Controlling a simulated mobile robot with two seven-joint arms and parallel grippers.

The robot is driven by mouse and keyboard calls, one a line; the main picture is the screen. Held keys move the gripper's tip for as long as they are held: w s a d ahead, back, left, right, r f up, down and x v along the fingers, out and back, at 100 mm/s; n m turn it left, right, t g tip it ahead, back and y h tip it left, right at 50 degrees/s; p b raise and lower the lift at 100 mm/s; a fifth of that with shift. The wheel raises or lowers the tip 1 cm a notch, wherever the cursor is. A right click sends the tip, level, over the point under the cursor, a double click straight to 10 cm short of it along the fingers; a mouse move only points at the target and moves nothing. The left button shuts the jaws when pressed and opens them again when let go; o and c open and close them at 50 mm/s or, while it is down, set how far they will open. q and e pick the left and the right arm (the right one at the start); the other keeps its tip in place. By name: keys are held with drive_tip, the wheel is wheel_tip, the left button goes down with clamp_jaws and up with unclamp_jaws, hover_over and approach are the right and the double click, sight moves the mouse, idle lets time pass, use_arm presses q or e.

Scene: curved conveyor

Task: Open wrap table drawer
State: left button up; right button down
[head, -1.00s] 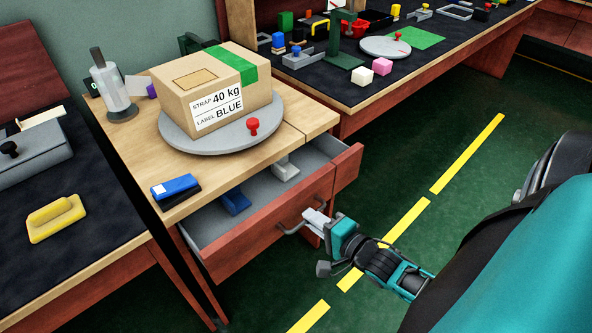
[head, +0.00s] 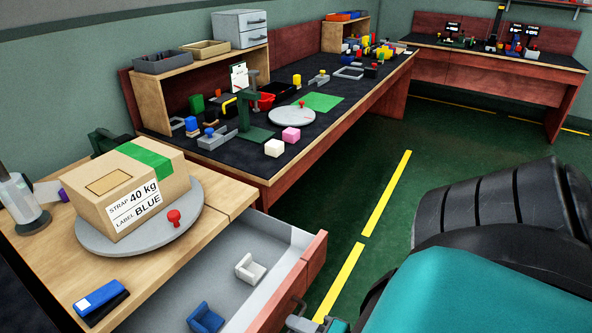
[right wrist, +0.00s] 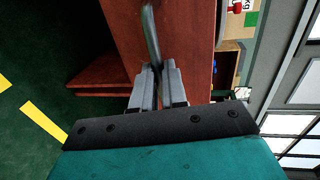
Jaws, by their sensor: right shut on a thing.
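The wrap table drawer (head: 270,240) stands pulled out under the wooden table top, with its grey inside showing. A white item (head: 250,268) and a blue item (head: 206,318) lie in it. In the head view only a bit of my right gripper (head: 300,322) shows at the bottom edge, by the drawer front. In the right wrist view my right gripper (right wrist: 157,85) is shut on the grey bar handle (right wrist: 151,35) of the red-brown drawer front (right wrist: 190,50). My left gripper is not in view.
On the wrap table, a cardboard box (head: 130,185) sits on a round grey turntable (head: 190,220) with a red knob (head: 174,217). A blue and black stapler-like tool (head: 100,300) lies near the front edge. Green floor (head: 395,225) with yellow lines is clear to the right.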

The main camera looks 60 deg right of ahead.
drive_tip(key=c, duration=1.2)
unclamp_jaws()
drive_tip(key=shift+o, duration=0.2)
drive_tip(key=p+v, duration=0.1)
drive_tip(key=v, duration=1.2)
drive_tip(key=shift+d, duration=0.15)
